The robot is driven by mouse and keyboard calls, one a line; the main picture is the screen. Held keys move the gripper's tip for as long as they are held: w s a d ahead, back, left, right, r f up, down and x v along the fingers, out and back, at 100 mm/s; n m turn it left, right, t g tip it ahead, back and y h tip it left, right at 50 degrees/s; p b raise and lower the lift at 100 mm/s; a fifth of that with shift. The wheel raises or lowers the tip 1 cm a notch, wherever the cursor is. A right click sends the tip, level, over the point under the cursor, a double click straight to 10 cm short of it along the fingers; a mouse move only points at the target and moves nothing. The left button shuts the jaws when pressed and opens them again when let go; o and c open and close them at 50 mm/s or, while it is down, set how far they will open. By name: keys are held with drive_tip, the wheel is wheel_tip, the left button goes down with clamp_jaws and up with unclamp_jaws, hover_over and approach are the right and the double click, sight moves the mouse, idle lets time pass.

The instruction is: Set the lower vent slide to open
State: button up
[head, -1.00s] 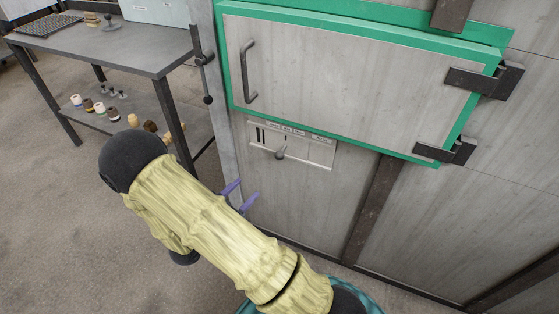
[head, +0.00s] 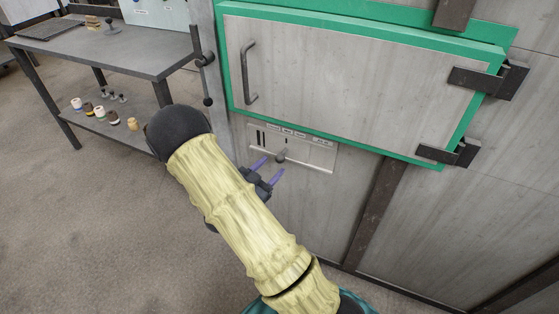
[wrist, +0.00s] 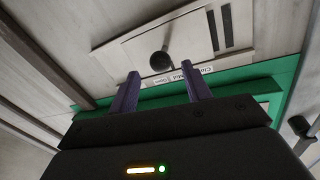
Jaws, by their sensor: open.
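The lower vent slide is a pale metal plate (head: 312,155) set in the wall below the green-framed door. It has a dark round knob (head: 281,156) and dark slots near its left end. My gripper (head: 269,168) is open, its two purple fingers pointing toward the plate just below and left of the knob. In the wrist view, which sees the plate upside down, the knob (wrist: 160,62) appears between and beyond the fingertips (wrist: 161,82). The fingers look apart from the knob, with nothing between them. A label (wrist: 178,75) beside the plate is too blurred to read fully.
The grey door (head: 350,75) with its green frame and bar handle (head: 249,72) is above the vent. A dark lever (head: 203,60) hangs on the post at left. A metal worktable (head: 110,45) with small items on its shelf stands farther left.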

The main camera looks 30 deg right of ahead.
sight(277, 162)
drive_tip(key=x, duration=0.5)
drive_tip(key=shift+w+d+b, duration=0.15)
drive_tip(key=shift+d+b, duration=0.1)
drive_tip(key=shift+b, duration=0.1)
clamp_jaws()
